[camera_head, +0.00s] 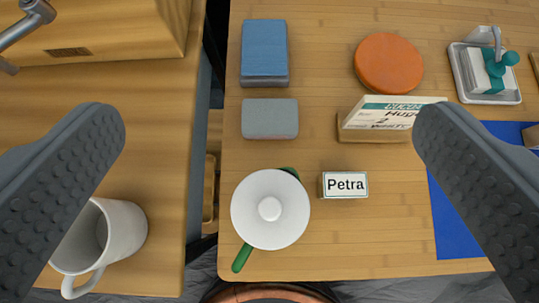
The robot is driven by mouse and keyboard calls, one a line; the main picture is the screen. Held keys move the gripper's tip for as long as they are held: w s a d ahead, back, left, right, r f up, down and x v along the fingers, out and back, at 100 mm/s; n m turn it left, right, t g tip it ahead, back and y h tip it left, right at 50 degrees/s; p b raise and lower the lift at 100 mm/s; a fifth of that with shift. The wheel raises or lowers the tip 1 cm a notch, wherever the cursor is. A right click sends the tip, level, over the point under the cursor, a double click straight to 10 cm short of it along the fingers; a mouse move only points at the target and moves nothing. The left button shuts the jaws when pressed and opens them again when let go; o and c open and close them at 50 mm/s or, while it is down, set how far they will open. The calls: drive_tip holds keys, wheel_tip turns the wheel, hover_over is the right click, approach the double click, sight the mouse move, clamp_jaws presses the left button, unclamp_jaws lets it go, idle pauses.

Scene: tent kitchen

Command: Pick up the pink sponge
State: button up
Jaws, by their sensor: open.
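My gripper (268,117) is open, with one dark, studded finger at the left and the other at the right. Nothing is between the fingers' pads that I can tell is held. Below and between them, on the wooden table, lie a grey rounded block (270,118) and a blue block with a grey underside (264,50). The right finger hides part of the blue mat.
A white lidded pot (270,209) with green handles, a "Petra" name block (344,185), a card holder (375,134) and an orange-brown disc (389,63) share the table. A tray (506,98) holds a teal-topped item. A white mug (121,232) stands left, across a gap.

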drive_tip(key=w+f+g, duration=1)
drive_tip(key=w+f, duration=0.2)
drive_tip(key=w, duration=0.2)
hover_over(270, 113)
drive_tip(key=shift+g, duration=0.4)
drive_tip(key=f, duration=1.3)
drive_tip(key=shift+s+a+f, duration=0.1)
drive_tip(key=shift+s+a, duration=0.05)
drive_tip(key=shift+s, duration=0.1)
drive_tip(key=shift+w+f, duration=0.15)
drive_tip(key=shift+f, duration=1.2)
drive_tip(key=shift+w+f, duration=0.1)
drive_tip(key=shift+f, duration=1.2)
drive_tip(key=c, duration=0.9)
drive_tip(key=shift+o, duration=0.2)
wheel_tip(270, 113, up, 10)
